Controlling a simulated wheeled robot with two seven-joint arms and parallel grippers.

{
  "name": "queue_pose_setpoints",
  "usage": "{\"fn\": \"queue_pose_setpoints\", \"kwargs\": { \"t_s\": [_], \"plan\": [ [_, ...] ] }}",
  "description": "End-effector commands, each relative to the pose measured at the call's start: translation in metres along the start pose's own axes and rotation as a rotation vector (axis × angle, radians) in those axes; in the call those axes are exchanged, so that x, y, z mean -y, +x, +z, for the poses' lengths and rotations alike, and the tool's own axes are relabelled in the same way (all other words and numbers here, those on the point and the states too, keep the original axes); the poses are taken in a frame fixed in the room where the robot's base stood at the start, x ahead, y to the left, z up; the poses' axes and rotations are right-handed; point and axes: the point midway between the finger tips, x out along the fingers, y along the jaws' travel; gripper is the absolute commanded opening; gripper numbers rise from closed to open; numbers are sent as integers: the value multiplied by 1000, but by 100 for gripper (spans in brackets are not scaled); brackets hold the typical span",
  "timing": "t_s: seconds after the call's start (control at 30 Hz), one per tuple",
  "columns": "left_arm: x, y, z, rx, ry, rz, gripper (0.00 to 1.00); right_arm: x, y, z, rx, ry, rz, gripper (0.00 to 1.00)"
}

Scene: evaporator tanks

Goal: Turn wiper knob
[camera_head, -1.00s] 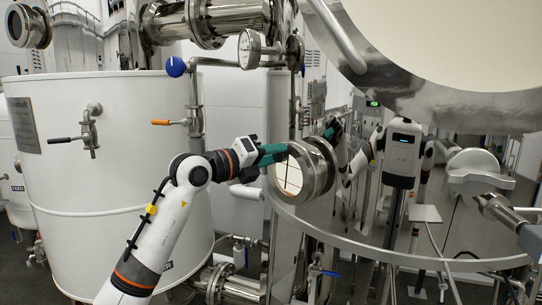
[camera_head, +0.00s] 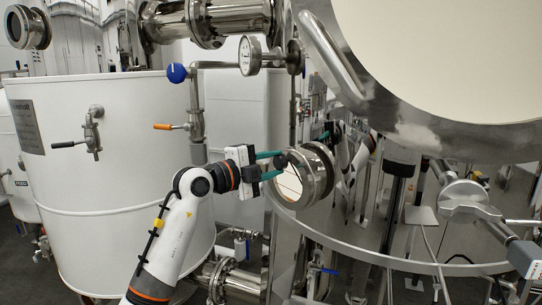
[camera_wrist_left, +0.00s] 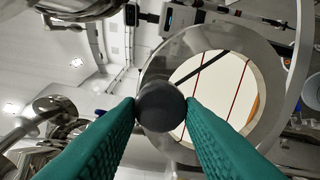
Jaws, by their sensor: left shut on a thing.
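The wiper knob is a dark round knob on the rim of a round sight glass (camera_head: 290,183) on the steel tank. In the left wrist view the knob (camera_wrist_left: 160,106) sits between the green fingertips, which touch its two sides. My left gripper (camera_head: 278,163) comes in from the left and is shut on the knob. A dark wiper bar (camera_wrist_left: 202,67) runs from the knob across the pale glass (camera_wrist_left: 225,90), which has thin red lines. In the head view the fingers partly cover the knob and glass.
A white tank (camera_head: 110,215) with a black-handled valve stands at left. A pressure gauge (camera_head: 249,55) and a blue-knobbed pipe (camera_head: 197,100) are above the arm. The curved steel tank (camera_head: 420,225) mirrors my body. A large round hatch (camera_head: 440,50) hangs at upper right.

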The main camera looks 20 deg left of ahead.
Motion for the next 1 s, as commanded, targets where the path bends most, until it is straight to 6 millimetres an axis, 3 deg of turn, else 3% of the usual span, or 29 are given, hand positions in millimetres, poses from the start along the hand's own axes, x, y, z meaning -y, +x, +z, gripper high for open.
{"fn": "queue_pose_setpoints", "kwargs": {
  "t_s": [0.3,0.87,0.9,1.0],
  "plan": [
    [-1,0,0,2,-137,0,11,0,-17,2,0,0,0,0],
    [1,0,0,2,-168,1,11,2,-19,2,0,-1,-2,0],
    [1,0,0,2,-167,1,35,2,-19,2,0,-1,-2,0],
    [1,0,0,2,-167,1,52,2,-19,1,0,-2,-2,0]
  ]
}}
